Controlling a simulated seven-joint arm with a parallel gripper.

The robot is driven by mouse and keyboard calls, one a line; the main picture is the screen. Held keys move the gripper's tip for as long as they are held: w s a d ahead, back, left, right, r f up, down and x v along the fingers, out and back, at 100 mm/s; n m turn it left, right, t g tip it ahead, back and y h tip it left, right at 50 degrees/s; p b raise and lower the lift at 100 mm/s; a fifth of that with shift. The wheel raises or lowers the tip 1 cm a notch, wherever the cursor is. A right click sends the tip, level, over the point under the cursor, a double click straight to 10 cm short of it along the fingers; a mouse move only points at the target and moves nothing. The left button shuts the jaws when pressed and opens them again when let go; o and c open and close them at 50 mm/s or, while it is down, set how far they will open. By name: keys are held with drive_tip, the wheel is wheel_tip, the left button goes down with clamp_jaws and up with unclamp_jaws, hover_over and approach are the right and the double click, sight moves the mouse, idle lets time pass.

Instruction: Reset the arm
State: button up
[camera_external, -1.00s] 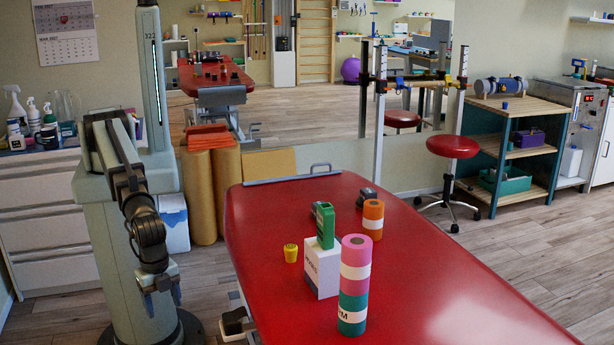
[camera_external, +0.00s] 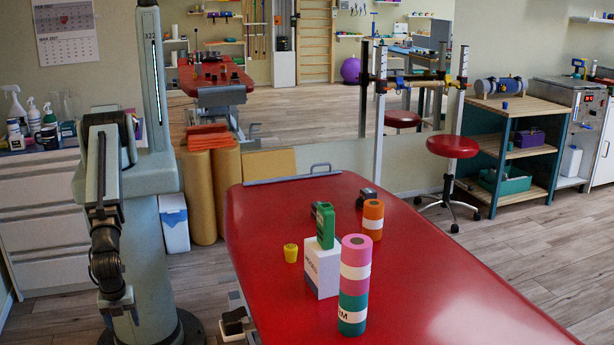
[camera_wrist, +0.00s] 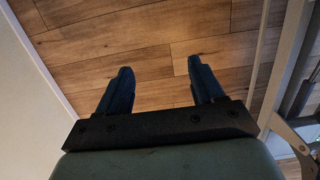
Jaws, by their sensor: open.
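My gripper (camera_wrist: 162,85) is open and empty in the wrist view, its two dark fingers apart over bare wooden floor. In the external view my arm is folded down beside its column at the left, with my gripper (camera_external: 122,318) low near the floor and partly hard to make out. It is left of the red treatment table (camera_external: 440,285) and apart from it.
On the table stand a pink-and-teal roll stack (camera_external: 354,285), a white box (camera_external: 322,270) with a green device (camera_external: 325,228) on top, an orange roll (camera_external: 372,220) and a yellow knob-like piece (camera_external: 290,252). White drawers (camera_external: 50,220) stand behind my arm.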

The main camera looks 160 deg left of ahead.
drive_tip(key=s+f+g, duration=0.2)
drive_tip(key=s+f, duration=0.4)
drive_tip(key=s, duration=0.5)
drive_tip(key=s+f+g, duration=0.3)
drive_tip(key=s+f, duration=0.4)
drive_tip(key=s, duration=0.5)
drive_tip(key=shift+f, duration=0.25)
drive_tip(key=shift+s, duration=0.1)
